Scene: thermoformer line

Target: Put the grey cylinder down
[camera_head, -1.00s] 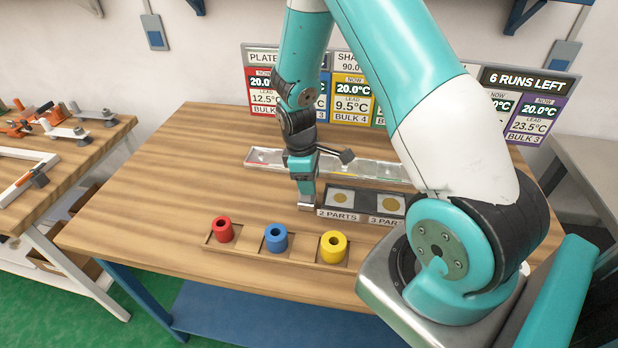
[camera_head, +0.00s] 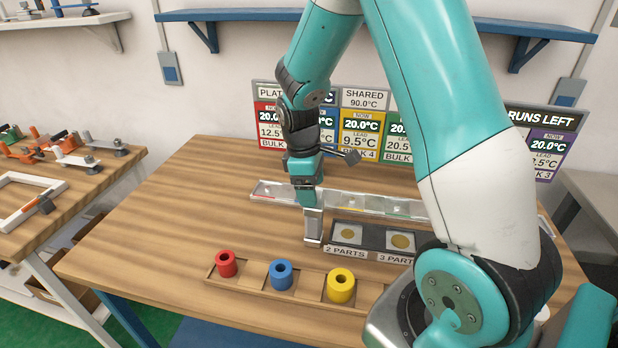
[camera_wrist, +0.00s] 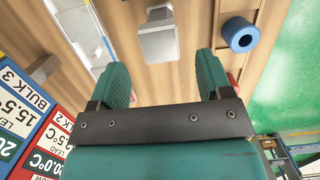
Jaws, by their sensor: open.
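A plain grey upright piece (camera_head: 313,228) stands on the wooden table, just left of the dark tray marked 2 PARTS. It is the only likely grey cylinder I see, though its face looks squarish in the wrist view (camera_wrist: 158,38). My gripper (camera_head: 312,203) is directly above it, pointing down. In the wrist view my gripper (camera_wrist: 161,68) is open, its two teal fingers spread wide. The grey piece shows beyond the fingertips, in line with the gap, and nothing is clamped between them.
A wooden rack (camera_head: 310,287) in front holds red (camera_head: 227,264), blue (camera_head: 282,275) and yellow (camera_head: 341,286) rings. The dark tray (camera_head: 375,237) is close on the right. A long clear-topped strip (camera_head: 275,192) lies behind, before the display boards. The table's left side is clear.

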